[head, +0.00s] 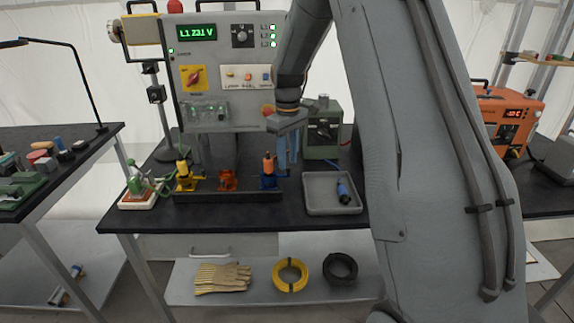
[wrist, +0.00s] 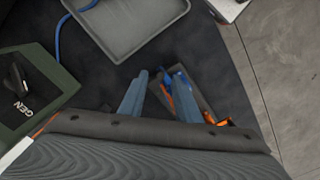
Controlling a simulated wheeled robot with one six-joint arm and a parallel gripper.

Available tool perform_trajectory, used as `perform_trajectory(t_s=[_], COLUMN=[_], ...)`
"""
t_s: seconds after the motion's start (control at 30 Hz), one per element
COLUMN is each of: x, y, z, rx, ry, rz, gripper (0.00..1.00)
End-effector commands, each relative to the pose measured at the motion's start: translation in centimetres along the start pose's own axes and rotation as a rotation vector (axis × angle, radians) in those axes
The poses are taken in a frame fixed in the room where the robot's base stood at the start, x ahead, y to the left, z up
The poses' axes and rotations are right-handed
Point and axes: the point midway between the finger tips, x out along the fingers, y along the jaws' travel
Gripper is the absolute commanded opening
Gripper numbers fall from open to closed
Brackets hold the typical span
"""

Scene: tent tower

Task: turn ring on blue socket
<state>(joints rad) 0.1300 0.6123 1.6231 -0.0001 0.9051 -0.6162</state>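The blue socket (head: 268,182) stands at the right end of a black rail, with an orange upright piece (head: 269,161) on top. A ring on it is too small to tell apart. My gripper (head: 287,163) points down just right of the socket in the head view.
A yellow socket (head: 184,180) and an orange socket (head: 228,180) share the rail. A grey tray (head: 318,207) holding a blue connector (head: 343,192) lies to the right. A green box (head: 323,130) and a control panel (head: 222,95) stand behind. My arm hides the bench's right part.

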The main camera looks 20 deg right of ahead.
Motion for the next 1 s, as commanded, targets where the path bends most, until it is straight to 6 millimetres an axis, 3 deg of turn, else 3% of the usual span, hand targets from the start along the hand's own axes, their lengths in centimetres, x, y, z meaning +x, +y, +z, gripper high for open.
perform_trajectory(t_s=[0.2,0.4,0.87,1.0], x=[-3.5,-5.0,-5.2,-4.9], y=[0.1,0.1,0.0,-1.3], z=[-0.1,-0.1,0.0,0.9], rx=[0.000,0.000,0.000,0.026], ry=[0.003,0.001,0.001,0.004], rz=[0.002,0.001,0.001,0.003], gripper=[0.30,0.30,0.30,0.30])
